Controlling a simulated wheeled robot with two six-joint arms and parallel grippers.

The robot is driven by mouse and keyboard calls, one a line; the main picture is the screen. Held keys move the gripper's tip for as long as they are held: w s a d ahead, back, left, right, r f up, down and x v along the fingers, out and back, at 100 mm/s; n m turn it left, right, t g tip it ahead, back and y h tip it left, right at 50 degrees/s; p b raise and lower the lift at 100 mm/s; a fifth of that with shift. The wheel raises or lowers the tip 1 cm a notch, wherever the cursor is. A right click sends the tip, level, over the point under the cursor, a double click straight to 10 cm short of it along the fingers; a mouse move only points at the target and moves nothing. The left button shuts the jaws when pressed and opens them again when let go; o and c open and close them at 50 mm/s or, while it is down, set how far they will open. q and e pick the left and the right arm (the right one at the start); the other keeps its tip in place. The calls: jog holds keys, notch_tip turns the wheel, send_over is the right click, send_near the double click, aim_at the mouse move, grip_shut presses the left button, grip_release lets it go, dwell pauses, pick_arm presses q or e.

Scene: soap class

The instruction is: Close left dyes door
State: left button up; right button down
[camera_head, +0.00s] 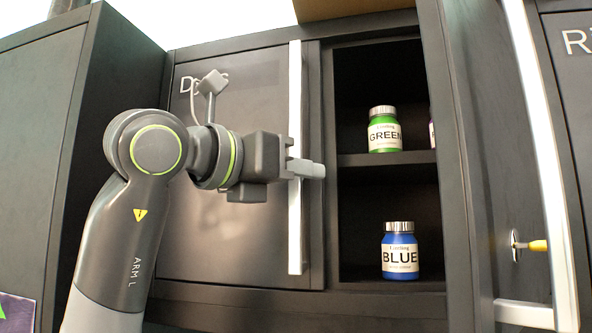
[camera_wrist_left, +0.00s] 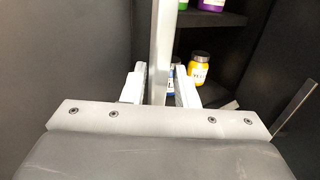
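The left dyes door (camera_head: 230,225) is a dark panel with a partly hidden "D…s" label. In the head view it covers the left part of the cabinet and looks flush or nearly so; I cannot tell if a small gap remains. Its handle (camera_head: 295,80) is a long, pale vertical bar near its right edge. My left gripper (camera_head: 312,169) is at the handle's middle. In the left wrist view the handle (camera_wrist_left: 162,40) stands between the two fingers of my left gripper (camera_wrist_left: 160,85), with narrow gaps seeming to show. My right gripper is out of view.
Right of the door an open compartment holds a green bottle (camera_head: 384,130) on the shelf and a blue bottle (camera_head: 399,252) below. A yellow bottle (camera_wrist_left: 199,68) shows in the left wrist view. Another pale bar handle (camera_head: 540,130) stands at far right, near a yellow-tipped piece (camera_head: 538,245).

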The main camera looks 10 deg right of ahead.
pick_arm(q)
jog(key=b+v, duration=0.7)
jog(key=v, duration=1)
jog(key=shift+s+a, duration=0.15)
jog(key=shift+a, duration=0.05)
